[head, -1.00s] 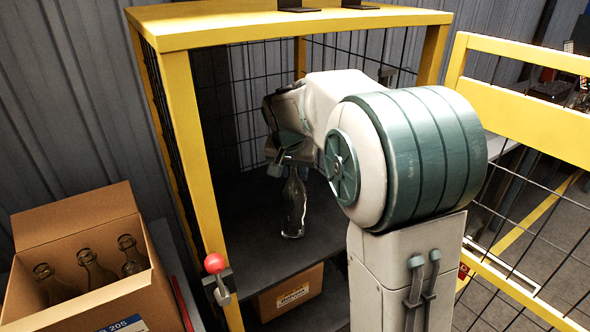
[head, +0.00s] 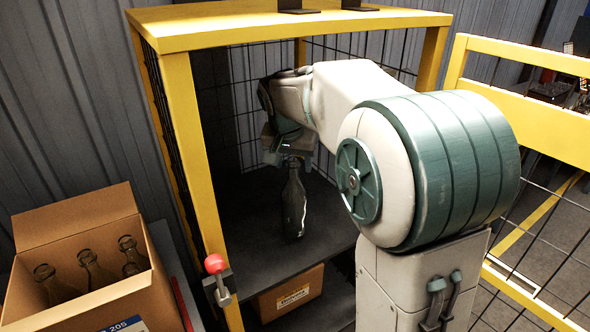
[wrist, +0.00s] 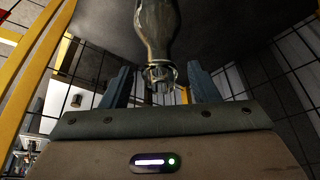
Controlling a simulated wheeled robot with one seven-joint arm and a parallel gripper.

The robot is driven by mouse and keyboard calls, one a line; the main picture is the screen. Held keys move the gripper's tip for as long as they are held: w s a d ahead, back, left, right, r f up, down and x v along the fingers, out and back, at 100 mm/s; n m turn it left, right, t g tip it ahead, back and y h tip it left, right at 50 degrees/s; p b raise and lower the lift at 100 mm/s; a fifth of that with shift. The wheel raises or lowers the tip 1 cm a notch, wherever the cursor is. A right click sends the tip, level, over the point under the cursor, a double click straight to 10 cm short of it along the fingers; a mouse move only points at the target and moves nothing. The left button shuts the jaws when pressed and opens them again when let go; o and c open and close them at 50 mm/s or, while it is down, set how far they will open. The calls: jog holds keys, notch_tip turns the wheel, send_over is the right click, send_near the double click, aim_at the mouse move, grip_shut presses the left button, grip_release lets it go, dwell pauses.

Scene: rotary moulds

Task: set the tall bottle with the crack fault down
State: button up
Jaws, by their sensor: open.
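The tall clear glass bottle (head: 293,203) stands upright on the dark shelf (head: 262,240) inside the yellow-framed cage. In the wrist view the bottle's body and neck (wrist: 158,32) come in from the top, with its mouth between my fingertips and a gap on both sides. My gripper (wrist: 160,80) is open, its two blue-grey fingers apart and not touching the bottle. In the head view my gripper (head: 284,154) is at the bottle's top, partly hidden by the wrist. I cannot make out a crack in the glass.
Yellow posts (head: 203,190) and mesh walls bound the shelf. A labelled cardboard box (head: 290,297) sits on the level below. An open carton (head: 100,285) with several bottles stands at the left, near a red-knobbed lever (head: 215,264). Shelf surface around the bottle is free.

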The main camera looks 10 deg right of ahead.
jog(key=v, duration=0.3)
jog(key=shift+s, duration=0.3)
jog(key=s+f+n+y, duration=0.1)
jog(key=s+f, duration=0.4)
jog(key=s, duration=0.7)
jog(key=s+f+n+g+y, duration=0.1)
jog(key=s+f+n, duration=0.3)
jog(key=s, duration=0.9)
jog(key=shift+d+f, duration=0.3)
jog(key=shift+f, duration=0.6)
